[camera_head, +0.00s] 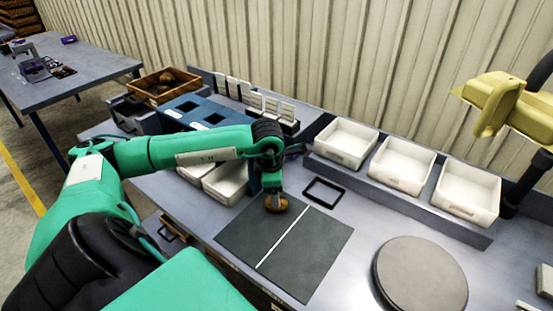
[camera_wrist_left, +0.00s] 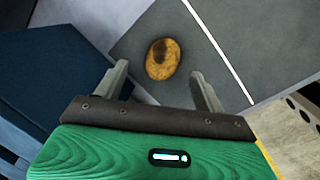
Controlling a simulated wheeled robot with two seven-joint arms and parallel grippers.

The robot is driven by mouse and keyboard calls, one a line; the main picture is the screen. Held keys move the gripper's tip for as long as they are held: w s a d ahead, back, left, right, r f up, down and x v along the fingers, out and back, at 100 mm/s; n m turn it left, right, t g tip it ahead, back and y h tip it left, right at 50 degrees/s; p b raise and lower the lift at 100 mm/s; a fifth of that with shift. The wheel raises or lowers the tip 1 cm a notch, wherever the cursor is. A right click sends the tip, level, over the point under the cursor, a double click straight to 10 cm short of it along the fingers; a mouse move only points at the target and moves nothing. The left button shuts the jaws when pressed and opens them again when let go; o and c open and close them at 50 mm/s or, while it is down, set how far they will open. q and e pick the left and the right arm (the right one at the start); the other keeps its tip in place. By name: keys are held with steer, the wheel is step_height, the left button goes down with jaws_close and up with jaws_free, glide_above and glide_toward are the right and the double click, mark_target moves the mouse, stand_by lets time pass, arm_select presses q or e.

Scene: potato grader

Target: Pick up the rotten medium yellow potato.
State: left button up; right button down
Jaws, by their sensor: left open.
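The yellow potato (camera_wrist_left: 161,64) has a dark brown rotten patch and lies on the dark grey mat, between and just beyond my left fingertips in the left wrist view. In the head view the potato (camera_head: 268,206) shows under my left gripper (camera_head: 275,197), partly hidden by it. My left gripper also shows in the left wrist view (camera_wrist_left: 160,85), with its two fingers apart and nothing between them held. The mat (camera_head: 300,262) has a white line across it. My right gripper is not in view.
Three white bins (camera_head: 402,163) stand on a raised shelf at the back right. A round grey disc (camera_head: 420,278) lies at the front right. A black square frame (camera_head: 324,191) lies behind the mat. A wooden crate (camera_head: 150,88) of potatoes and a blue box (camera_head: 190,112) stand at the back left.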

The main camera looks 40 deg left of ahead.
arm_select(q)
steer(key=shift+s+f+p, duration=0.15)
steer(key=shift+f+p, duration=0.5)
steer(key=shift+f, duration=0.05)
steer(key=f, duration=0.2)
steer(key=f+p, duration=0.1)
steer(key=shift+w+f, duration=0.2)
steer(key=shift+w, duration=0.05)
steer(key=shift+f, duration=0.2)
steer(key=c, duration=1.1)
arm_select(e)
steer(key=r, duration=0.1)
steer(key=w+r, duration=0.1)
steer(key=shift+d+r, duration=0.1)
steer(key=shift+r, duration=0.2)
arm_select(q)
steer(key=shift+r, duration=0.1)
